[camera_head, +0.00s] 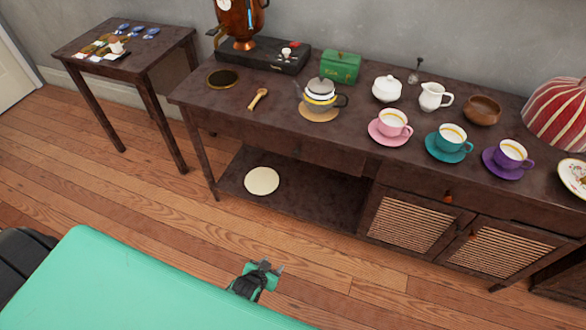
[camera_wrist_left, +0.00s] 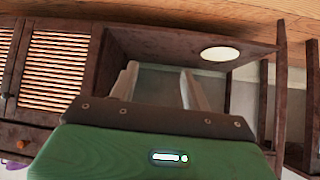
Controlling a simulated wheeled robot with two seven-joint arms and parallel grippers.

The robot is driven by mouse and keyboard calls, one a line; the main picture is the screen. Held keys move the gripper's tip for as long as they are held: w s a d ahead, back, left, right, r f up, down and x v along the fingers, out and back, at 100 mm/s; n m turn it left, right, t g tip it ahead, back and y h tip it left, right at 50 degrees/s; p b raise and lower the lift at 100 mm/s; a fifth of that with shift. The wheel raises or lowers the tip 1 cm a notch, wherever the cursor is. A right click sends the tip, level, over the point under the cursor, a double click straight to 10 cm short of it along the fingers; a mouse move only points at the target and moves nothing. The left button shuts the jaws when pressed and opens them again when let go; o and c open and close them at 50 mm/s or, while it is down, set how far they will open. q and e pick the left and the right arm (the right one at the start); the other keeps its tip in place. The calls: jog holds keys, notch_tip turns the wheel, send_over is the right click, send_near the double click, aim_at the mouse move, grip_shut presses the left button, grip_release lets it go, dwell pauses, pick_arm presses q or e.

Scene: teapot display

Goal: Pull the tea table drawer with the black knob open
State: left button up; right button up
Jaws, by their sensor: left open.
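The dark wooden tea table (camera_head: 240,120) stands along the wall in the head view, with drawer fronts under its top. A small dark knob (camera_head: 297,153) shows faintly on the front above the open shelf; its colour is hard to tell. The right drawer has an orange knob (camera_head: 448,197), which also shows in the left wrist view (camera_wrist_left: 22,144). All drawers look shut. My left gripper (camera_head: 264,267) is low in front of the table, apart from it. In the left wrist view its two fingers (camera_wrist_left: 160,88) are spread and empty, facing the open shelf. My right gripper is out of view.
A pale disc (camera_head: 262,181) lies on the lower shelf. Slatted cabinet doors (camera_head: 410,223) are to its right. The tabletop holds a teapot (camera_head: 321,96), cups, a green box (camera_head: 341,67) and a samovar (camera_head: 241,20). A side table (camera_head: 160,45) stands left. The floor between is clear.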

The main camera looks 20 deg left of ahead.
pick_arm(q)
jog(key=w+r+t+b, duration=0.3)
jog(key=w+r, duration=0.2)
jog(key=w, duration=0.2)
jog(key=n+t+y+b, duration=0.1)
jog(key=t+b, duration=0.5)
jog(key=b, duration=0.2)
send_near(295, 155)
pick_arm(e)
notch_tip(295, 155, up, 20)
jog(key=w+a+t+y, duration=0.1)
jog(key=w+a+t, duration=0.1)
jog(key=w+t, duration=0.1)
pick_arm(q)
jog(key=w+b, duration=0.1)
jog(key=w, duration=0.5)
jog(key=shift+w+r, duration=0.15)
jog(key=shift+w, duration=1)
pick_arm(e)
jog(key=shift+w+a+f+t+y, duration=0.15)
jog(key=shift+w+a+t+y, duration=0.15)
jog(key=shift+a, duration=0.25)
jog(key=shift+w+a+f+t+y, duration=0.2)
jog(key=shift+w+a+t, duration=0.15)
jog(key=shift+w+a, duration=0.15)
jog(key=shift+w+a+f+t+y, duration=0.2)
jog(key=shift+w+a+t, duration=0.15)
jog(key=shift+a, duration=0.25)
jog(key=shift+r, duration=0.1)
